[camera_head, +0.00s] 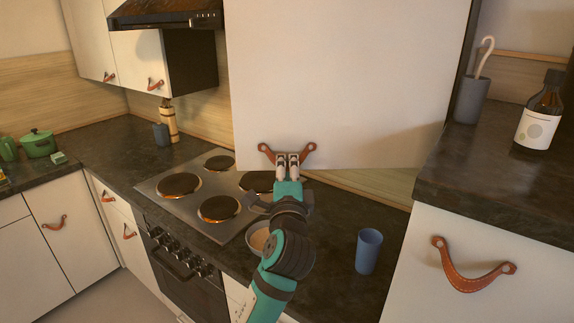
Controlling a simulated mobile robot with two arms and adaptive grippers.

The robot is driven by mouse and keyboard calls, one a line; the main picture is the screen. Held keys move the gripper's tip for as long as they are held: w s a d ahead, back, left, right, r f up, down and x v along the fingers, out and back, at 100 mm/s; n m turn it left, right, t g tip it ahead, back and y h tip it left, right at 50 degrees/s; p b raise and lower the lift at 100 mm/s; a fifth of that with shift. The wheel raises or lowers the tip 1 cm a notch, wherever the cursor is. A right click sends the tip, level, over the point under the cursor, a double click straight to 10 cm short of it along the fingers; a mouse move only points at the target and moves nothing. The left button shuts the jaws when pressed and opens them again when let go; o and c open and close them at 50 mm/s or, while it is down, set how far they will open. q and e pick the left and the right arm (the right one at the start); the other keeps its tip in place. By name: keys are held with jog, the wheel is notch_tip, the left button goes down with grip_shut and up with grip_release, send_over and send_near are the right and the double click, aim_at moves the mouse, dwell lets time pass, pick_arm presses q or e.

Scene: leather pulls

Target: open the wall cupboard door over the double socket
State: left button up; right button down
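The white wall cupboard door (345,80) fills the upper middle of the head view. Its brown leather pull (267,150) is at the lower left corner of the door. The double socket is not visible.
Below are a hob (205,190), a bowl (259,238) partly behind my arm and a blue cup (368,251). A raised dark counter (500,190) at the right holds a brown bottle (540,115) and a grey pot (472,98). A range hood (165,15) is at upper left.

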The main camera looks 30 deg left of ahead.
pick_arm(q)
jog(key=o, duration=0.5)
jog(key=shift+o, duration=0.2)
jog(key=v, duration=1.2)
